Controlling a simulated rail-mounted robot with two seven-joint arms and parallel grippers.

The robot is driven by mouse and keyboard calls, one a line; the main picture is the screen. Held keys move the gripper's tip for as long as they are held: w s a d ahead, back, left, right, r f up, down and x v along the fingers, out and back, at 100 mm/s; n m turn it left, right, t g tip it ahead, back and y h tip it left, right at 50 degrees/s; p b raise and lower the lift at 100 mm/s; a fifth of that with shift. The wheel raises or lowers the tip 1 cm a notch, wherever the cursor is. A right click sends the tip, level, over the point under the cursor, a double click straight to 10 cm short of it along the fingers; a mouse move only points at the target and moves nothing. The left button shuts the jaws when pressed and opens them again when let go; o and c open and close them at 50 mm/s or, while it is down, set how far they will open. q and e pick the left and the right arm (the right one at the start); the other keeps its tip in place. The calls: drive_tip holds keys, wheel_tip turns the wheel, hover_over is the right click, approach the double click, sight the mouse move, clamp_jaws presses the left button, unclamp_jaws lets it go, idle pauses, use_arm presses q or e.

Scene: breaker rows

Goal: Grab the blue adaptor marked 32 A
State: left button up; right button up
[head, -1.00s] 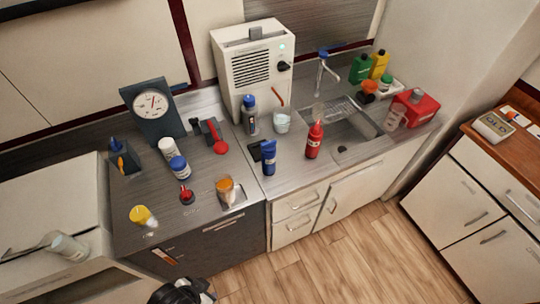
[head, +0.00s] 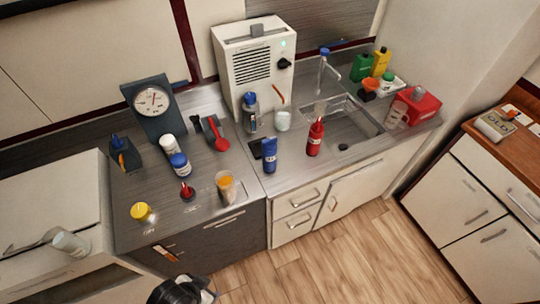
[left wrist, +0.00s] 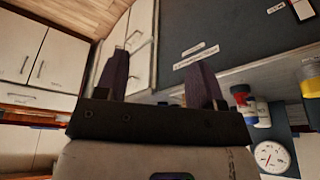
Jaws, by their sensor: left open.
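I cannot pick out an adaptor marked 32 A; no such marking is readable. Blue things in the head view are an upright blue tube (head: 270,155), a blue-capped jar (head: 180,164) and a blue-topped bottle (head: 250,112) on the counter. A dark holder (head: 125,156) with a blue-tipped item stands at the counter's left end. My left gripper (head: 184,290) is at the bottom edge of the head view, in front of and below the counter. In the left wrist view its two fingers (left wrist: 160,80) are apart, with nothing between them. My right gripper is not in view.
The counter also carries a dial scale (head: 152,102), a red bottle (head: 315,138), a yellow-capped jar (head: 142,213) and a glass with orange content (head: 226,186). A sink (head: 355,125) is to the right. The wooden floor (head: 330,255) is clear.

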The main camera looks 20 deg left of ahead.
use_arm(q)
drive_tip(key=o, duration=0.4)
